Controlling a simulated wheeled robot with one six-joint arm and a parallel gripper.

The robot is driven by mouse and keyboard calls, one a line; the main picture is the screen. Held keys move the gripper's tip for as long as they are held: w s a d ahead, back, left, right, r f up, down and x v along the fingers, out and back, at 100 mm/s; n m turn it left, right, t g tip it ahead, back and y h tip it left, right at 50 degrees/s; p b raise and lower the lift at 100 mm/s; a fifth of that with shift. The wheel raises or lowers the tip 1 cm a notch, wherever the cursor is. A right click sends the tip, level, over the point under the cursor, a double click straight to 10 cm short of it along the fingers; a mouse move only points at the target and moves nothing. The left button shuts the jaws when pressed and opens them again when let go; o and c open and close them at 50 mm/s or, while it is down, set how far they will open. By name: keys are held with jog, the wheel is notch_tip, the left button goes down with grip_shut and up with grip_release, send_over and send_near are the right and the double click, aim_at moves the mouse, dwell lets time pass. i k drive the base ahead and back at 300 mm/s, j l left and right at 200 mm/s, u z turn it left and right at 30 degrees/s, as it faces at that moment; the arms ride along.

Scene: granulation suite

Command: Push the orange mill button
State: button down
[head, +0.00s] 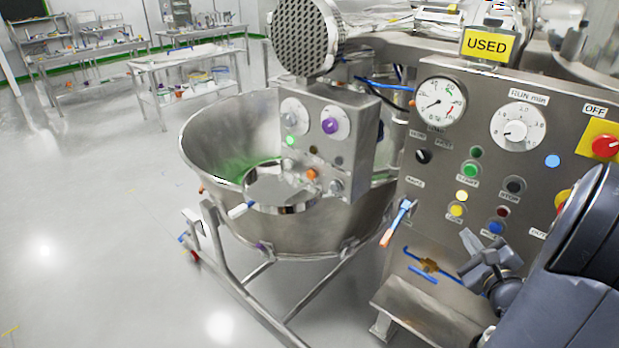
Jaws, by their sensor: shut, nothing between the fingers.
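The orange button (312,174) is on the lower part of a grey control box (325,140) that hangs over a large steel bowl. A steel knob is to its lower right and a small dark button is above it. White dials with a grey and a purple knob, and a green button, are higher on the box. My gripper (468,250) is at the lower right, in front of the big control panel. It is shut and empty, well to the right of and below the orange button, touching neither box nor button.
The big panel (440,150) carries gauges, several coloured buttons and a red stop knob (605,145) on yellow. The steel bowl (215,150) stands on a frame below the box. A steel step (425,310) is near my gripper. The floor at left is clear.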

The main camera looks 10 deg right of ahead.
aim_at(311, 173)
jog(key=i+u, duration=0.15)
jog(key=u, duration=0.2)
jog(key=i+j+u, duration=0.1)
jog(key=u, duration=0.25)
jog(key=i+j+u, duration=0.1)
jog(key=u, duration=0.3)
jog(key=i+u, duration=0.25)
jog(key=u, duration=0.15)
jog(key=i+u, duration=0.15)
jog(key=u, duration=0.25)
jog(key=i+u, duration=0.15)
jog(key=u, duration=0.25)
jog(key=i+u, duration=0.3)
jog(key=z, duration=0.45)
jog(key=i+j+z, duration=0.1)
jog(key=z, duration=0.3)
jog(key=j+z, duration=0.15)
jog(key=z, duration=0.3)
jog(key=j+z, duration=0.15)
jog(key=z, duration=0.25)
jog(key=i+j+z, duration=0.1)
jog(key=z, duration=0.35)
jog(key=j+z, duration=0.15)
jog(key=z, duration=0.3)
